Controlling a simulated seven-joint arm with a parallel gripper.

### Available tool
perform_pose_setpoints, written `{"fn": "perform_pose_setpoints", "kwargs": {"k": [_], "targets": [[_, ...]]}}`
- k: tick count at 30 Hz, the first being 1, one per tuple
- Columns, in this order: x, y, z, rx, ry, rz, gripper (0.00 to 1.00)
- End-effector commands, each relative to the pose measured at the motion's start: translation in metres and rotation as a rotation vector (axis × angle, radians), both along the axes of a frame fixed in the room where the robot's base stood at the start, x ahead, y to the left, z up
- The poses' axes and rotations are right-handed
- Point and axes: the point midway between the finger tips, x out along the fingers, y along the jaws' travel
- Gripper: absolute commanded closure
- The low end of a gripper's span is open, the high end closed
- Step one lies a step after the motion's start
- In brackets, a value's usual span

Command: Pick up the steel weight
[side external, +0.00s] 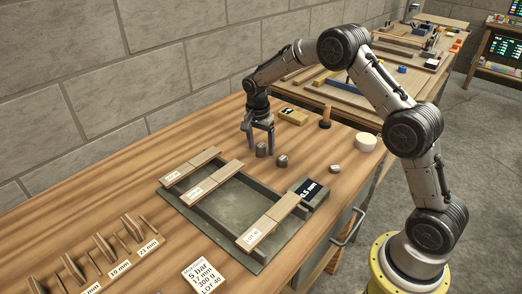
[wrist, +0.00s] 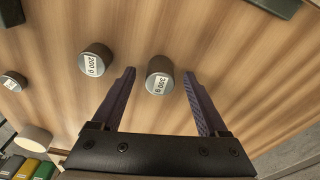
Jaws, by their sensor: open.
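Three small grey steel cylinder weights stand on the wooden bench. The one labelled 300 g (wrist: 159,80) is the leftmost in the side view (side external: 261,149). The one labelled 200 g (wrist: 95,60) is beside it and also shows in the side view (side external: 282,160). A smaller weight (side external: 335,168) stands further right; its label is too small to read in the wrist view (wrist: 13,82). My gripper (side external: 259,144) points down and is open, with the 300 g weight between its fingertips in the wrist view (wrist: 159,74). A gap shows on each side of it.
A grey tray (side external: 235,203) with wooden veneer strips lies in front. A 0.5 mm display block (side external: 308,192) sits at its right. A card (side external: 204,278) reads 5 bar, 17 mm, 300 g, LOT 40. A white round tub (side external: 366,142) and a wooden-handled tool (side external: 325,117) stand behind right.

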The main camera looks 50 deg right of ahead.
Motion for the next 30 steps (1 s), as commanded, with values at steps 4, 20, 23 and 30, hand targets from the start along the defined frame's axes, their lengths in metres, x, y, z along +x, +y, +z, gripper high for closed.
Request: {"fn": "perform_pose_setpoints", "kwargs": {"k": [4, 20, 23, 30], "targets": [[0.0001, -0.0006, -0.0024, 0.000, 0.000, -0.001, 0.23], [0.0001, -0.0003, -0.0019, 0.000, 0.000, 0.000, 0.97], [0.0001, -0.0003, -0.0018, 0.000, 0.000, 0.000, 1.00], [0.0008, -0.0004, -0.0006, 0.000, -0.003, -0.001, 1.00]]}}
